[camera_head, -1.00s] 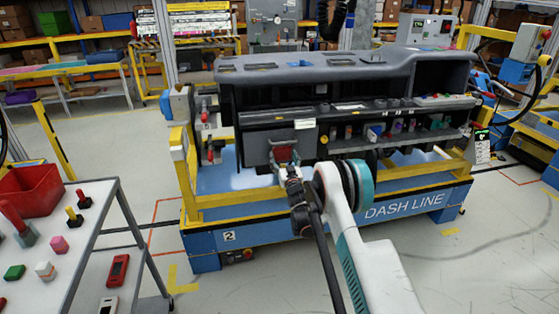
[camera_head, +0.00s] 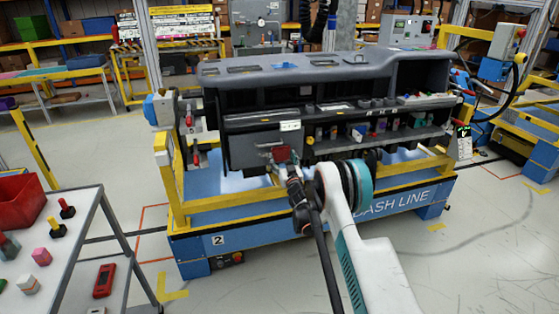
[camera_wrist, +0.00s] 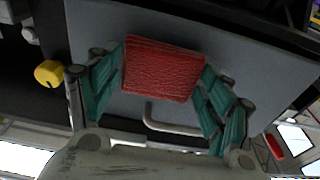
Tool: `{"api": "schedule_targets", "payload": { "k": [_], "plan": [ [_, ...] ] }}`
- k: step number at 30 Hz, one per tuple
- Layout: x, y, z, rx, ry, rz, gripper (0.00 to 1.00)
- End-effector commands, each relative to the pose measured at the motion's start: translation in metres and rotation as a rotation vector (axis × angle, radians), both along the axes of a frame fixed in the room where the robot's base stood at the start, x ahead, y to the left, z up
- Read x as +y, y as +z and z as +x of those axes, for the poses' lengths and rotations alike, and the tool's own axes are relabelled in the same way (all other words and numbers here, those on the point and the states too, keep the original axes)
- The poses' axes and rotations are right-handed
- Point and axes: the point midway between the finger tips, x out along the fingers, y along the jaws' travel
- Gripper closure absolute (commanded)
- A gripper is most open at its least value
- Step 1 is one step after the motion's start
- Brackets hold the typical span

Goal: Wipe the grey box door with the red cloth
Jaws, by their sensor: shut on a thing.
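The red cloth (camera_wrist: 162,68) is a folded textured pad held between the teal fingers of my gripper (camera_wrist: 163,82). In the head view the cloth (camera_head: 281,154) shows small and red at the end of my arm, in front of the grey box door (camera_head: 247,150). In the wrist view the grey door (camera_wrist: 225,60) fills the area behind the cloth, with a pale bar handle (camera_wrist: 172,118) below it. The cloth appears to be at or very near the door; I cannot tell if it touches. My gripper (camera_head: 285,167) is partly hidden by its own wrist in the head view.
The dashboard module (camera_head: 330,72) sits on a blue and yellow stand (camera_head: 300,226). A yellow knob (camera_wrist: 48,73) is left of the door in the wrist view. A side table (camera_head: 75,225) with small parts and a red bin (camera_head: 18,200) stands at left. Floor between is clear.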

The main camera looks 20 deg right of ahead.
Motion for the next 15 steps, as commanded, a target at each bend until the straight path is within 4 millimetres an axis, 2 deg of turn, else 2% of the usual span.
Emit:
{"api": "schedule_targets", "payload": {
  "k": [5, 15],
  "plan": [
    [0.002, 0.000, 0.003, -0.001, 0.001, 0.001, 0.46],
    [0.030, 0.000, 0.001, -0.001, 0.002, 0.002, 0.46]
  ]
}}
